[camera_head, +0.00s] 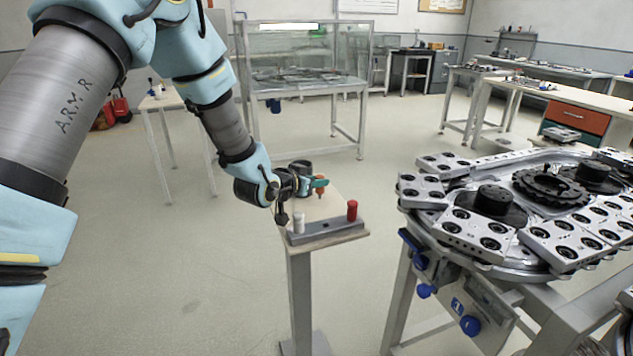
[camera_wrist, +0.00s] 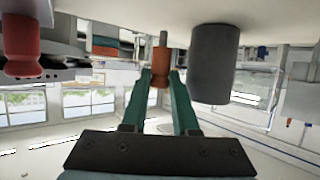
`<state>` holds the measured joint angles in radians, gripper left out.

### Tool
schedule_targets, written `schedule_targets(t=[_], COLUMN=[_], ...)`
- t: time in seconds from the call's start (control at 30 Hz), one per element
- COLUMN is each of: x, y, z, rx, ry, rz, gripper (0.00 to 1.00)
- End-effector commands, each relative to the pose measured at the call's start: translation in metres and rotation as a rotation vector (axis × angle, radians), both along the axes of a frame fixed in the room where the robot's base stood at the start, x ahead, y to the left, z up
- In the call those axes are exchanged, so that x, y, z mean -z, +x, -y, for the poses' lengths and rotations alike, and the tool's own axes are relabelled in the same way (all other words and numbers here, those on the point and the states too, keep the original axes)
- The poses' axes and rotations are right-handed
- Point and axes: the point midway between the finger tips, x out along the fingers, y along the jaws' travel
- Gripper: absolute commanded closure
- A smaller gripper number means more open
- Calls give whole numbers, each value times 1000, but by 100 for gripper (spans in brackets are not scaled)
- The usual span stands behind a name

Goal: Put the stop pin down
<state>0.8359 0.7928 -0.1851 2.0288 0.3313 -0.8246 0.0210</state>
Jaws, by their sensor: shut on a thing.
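The stop pin, orange-brown with a thin grey end (camera_wrist: 162,52), is between the green fingertips of my gripper (camera_wrist: 160,78). In the head view the orange pin (camera_head: 320,190) hangs roughly upright from my gripper (camera_head: 319,183), above the small wooden stand (camera_head: 322,208). My gripper is shut on it. The pin's grey end points toward the pale surface at the top of the wrist view. I cannot tell whether it touches that surface.
The red pin is also in the wrist view (camera_wrist: 22,45). A dark grey cylinder (camera_wrist: 213,65) is close beside my fingers. The ring track (camera_head: 470,232) is at right.

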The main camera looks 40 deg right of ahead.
Motion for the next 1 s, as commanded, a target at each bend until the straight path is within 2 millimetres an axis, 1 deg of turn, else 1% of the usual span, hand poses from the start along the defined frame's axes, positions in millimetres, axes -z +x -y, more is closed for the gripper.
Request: schedule_targets(t=[0.1,0.33,0.47,0.5,0.7,0.77,1.0], x=[8,8,13,12,11,11,10], y=[0,0,0,0,0,0,0], z=[0,0,0,0,0,0,0], rx=[0,0,0,0,0,0,0], ry=[0,-2,-1,-1,-1,-1,-1], rz=[1,1,1,1,1,1,1], gripper=[100,100,100,70,48,42,42])
